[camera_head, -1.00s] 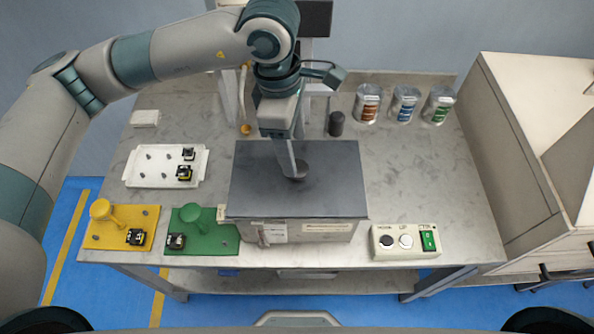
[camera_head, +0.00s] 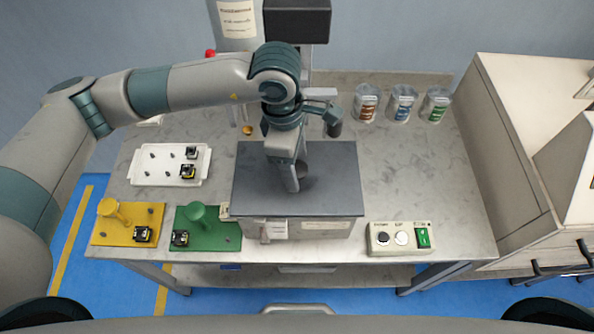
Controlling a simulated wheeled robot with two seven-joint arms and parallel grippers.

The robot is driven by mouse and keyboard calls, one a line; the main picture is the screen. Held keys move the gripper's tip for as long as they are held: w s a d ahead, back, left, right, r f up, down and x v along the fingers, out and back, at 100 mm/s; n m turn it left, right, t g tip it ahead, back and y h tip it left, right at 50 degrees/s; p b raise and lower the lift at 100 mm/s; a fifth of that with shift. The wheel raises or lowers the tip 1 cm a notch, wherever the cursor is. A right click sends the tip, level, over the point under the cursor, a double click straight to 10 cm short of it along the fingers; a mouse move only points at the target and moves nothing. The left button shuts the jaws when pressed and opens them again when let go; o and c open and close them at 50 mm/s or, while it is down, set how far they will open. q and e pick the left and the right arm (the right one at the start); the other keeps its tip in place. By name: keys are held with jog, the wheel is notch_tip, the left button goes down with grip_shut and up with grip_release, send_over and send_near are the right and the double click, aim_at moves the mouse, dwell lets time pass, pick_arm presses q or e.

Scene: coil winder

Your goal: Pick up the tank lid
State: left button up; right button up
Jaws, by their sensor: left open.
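The tank lid (camera_head: 333,190) is a flat dark grey plate lying on the light grey tank (camera_head: 310,229) at the middle of the bench. A dark round knob (camera_head: 302,169) stands on the lid, partly hidden by my gripper. My left gripper (camera_head: 292,186) points down over the middle of the lid, with its open fingers close by the knob. I cannot tell whether the fingers straddle the knob or touch it. My right gripper is out of view.
A yellow fixture (camera_head: 128,217), a green fixture (camera_head: 222,229) and a white tray (camera_head: 140,170) with small parts are to the left. A button box (camera_head: 378,240) is at front right. Several cans (camera_head: 403,104) stand at back right. Bare bench (camera_head: 420,180) lies right of the tank.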

aim_at(299, 168)
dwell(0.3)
pick_arm(q)
grip_shut()
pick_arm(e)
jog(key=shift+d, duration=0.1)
pick_arm(q)
jog(key=shift+r, duration=0.2)
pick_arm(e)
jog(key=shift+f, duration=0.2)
